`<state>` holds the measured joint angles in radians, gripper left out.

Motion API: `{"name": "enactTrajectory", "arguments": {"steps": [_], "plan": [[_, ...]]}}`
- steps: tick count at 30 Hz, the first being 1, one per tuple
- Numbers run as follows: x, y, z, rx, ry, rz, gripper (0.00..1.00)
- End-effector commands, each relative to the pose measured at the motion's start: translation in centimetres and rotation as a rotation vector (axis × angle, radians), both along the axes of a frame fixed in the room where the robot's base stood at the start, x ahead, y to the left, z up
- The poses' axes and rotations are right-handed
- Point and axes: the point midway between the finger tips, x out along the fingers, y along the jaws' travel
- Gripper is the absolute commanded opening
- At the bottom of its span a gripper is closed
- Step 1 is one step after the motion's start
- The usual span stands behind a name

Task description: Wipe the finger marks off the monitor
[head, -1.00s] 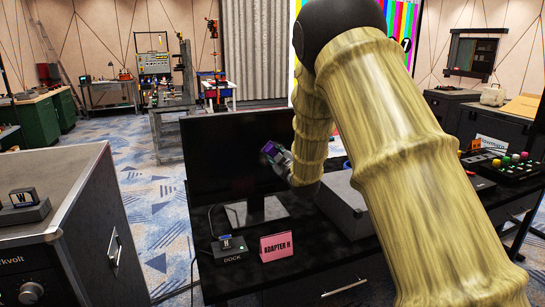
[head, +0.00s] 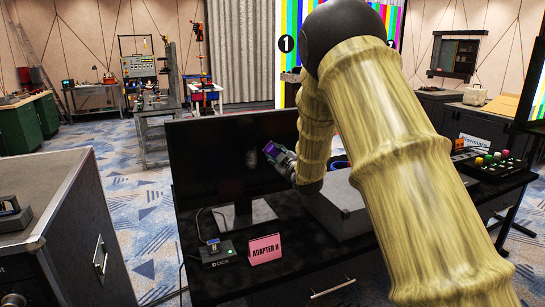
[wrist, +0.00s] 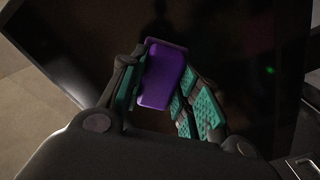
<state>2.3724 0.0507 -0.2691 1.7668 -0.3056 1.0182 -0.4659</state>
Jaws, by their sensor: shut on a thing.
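The black monitor (head: 205,165) stands on the black desk, its screen dark. A faint grey smudge (head: 251,158) shows on its right part. My gripper (head: 277,156) is in front of the screen's right edge. In the wrist view my gripper (wrist: 162,88) is shut on a purple block (wrist: 165,75), with teal pads on either side of it. The dark screen (wrist: 225,50) lies behind the block. I cannot tell whether the block touches the screen. My arm hides the area right of the monitor.
On the desk (head: 300,270) stand a dock (head: 217,253) and a pink "ADAPTER H" sign (head: 265,249) in front of the monitor. A grey box (head: 338,208) sits right of its stand. A grey case (head: 50,215) stands at left. A button panel (head: 490,165) is at right.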

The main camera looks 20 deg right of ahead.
Motion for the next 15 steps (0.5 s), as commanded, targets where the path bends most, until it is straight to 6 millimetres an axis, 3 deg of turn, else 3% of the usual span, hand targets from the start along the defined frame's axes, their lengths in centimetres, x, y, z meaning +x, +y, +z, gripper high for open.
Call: {"name": "enactTrajectory", "arguments": {"steps": [9, 15], "plan": [[-0.1, -0.2, 0.0, 0.0, 0.0, 0.0, 0.12], [-1.3, -0.2, 0.0, 0.0, 0.001, 0.0, 0.12]]}}
